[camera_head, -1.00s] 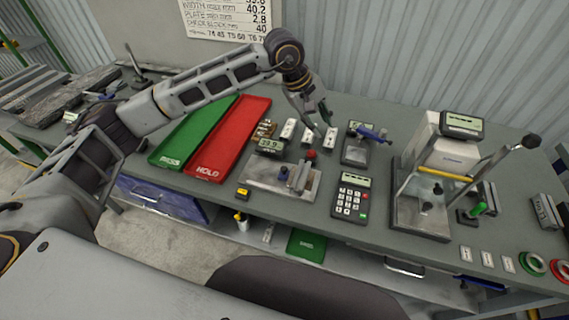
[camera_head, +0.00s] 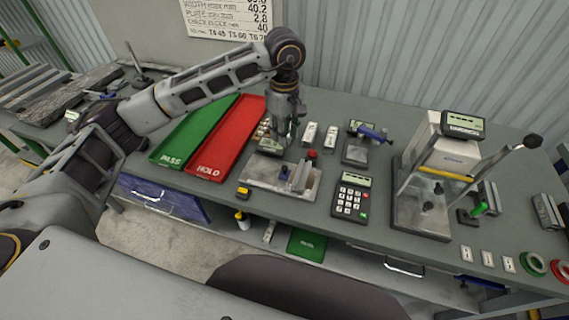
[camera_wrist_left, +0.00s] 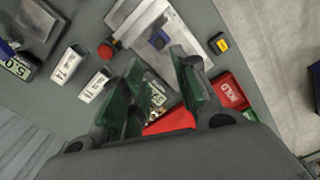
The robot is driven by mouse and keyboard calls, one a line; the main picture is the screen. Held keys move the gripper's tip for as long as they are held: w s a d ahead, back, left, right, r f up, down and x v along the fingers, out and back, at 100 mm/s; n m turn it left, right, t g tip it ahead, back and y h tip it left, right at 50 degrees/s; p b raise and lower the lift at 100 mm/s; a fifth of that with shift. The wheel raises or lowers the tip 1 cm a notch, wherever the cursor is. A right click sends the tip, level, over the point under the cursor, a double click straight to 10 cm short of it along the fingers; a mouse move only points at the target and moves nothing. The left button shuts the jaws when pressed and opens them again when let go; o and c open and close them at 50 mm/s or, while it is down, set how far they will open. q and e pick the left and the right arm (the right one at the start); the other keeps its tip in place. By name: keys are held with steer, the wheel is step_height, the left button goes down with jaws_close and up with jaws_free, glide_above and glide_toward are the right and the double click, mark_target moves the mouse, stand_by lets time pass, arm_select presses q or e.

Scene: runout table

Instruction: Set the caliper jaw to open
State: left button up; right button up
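The caliper fixture (camera_head: 258,170) is a flat metal plate on the bench with a steel block and a small blue knob (camera_head: 284,173) on it. In the wrist view its pale plate (camera_wrist_left: 190,40) and blue knob (camera_wrist_left: 159,41) lie beyond the fingertips. My left gripper (camera_head: 284,142) points down at the fixture's back edge. In the wrist view its green-padded fingers (camera_wrist_left: 158,65) stand apart with nothing held. The exact jaw gap is not clear. My right gripper is not in view.
A red HOLD tray (camera_head: 222,150) and green PASS tray (camera_head: 183,145) lie left of the gripper. A red knob (camera_head: 312,154) and white blocks (camera_head: 331,137) stand close on the right. A keypad (camera_head: 351,197) and a lever press (camera_head: 425,200) stand farther right.

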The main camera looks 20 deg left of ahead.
mark_target(284, 167)
arm_select(q)
steer(key=shift+f, duration=0.15)
steer(key=shift+f+p, duration=1.4)
steer(key=shift+f, duration=5.35)
jaws_close()
